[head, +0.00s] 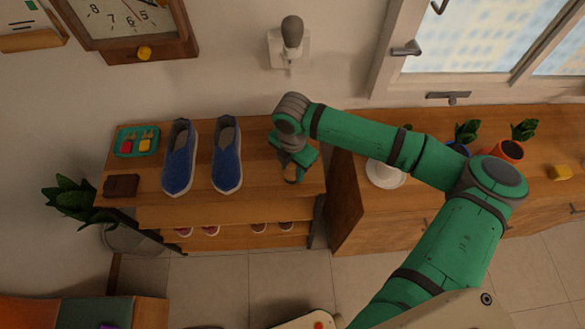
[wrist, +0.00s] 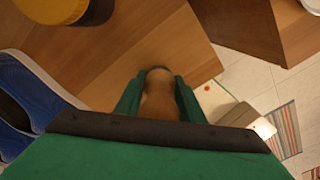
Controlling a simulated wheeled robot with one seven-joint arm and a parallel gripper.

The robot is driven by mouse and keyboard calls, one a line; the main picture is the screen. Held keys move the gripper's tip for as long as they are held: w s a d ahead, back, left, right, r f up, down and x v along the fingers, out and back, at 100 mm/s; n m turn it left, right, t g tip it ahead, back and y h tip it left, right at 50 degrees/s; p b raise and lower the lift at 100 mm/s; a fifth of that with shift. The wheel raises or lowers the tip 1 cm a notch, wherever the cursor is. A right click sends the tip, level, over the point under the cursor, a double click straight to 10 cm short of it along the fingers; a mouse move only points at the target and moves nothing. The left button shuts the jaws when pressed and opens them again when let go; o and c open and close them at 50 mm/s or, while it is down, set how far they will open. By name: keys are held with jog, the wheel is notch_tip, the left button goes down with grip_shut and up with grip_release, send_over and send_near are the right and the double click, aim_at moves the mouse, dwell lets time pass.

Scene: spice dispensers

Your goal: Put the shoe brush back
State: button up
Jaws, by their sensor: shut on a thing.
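My gripper (head: 294,168) is over the right end of the wooden shoe rack's top (head: 260,183). It is shut on a tan wooden piece, which I take to be the shoe brush (head: 291,178). In the wrist view, my gripper (wrist: 159,100) has one green finger on each side of the brush (wrist: 159,98), whose far tip is dark. The brush is partly hidden by my gripper, and I cannot tell whether it touches the rack top.
Blue shoes (head: 226,158) stand left of my gripper. A yellow-topped round container (wrist: 52,8) shows in the wrist view. A teal tray (head: 122,151) and brown wallet (head: 121,186) lie farther left. A cabinet (head: 375,218) with plants stands right, beyond a narrow gap.

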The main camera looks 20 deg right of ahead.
jog(key=shift+f, duration=0.2)
jog(key=o, duration=1)
jog(key=shift+o, duration=0.2)
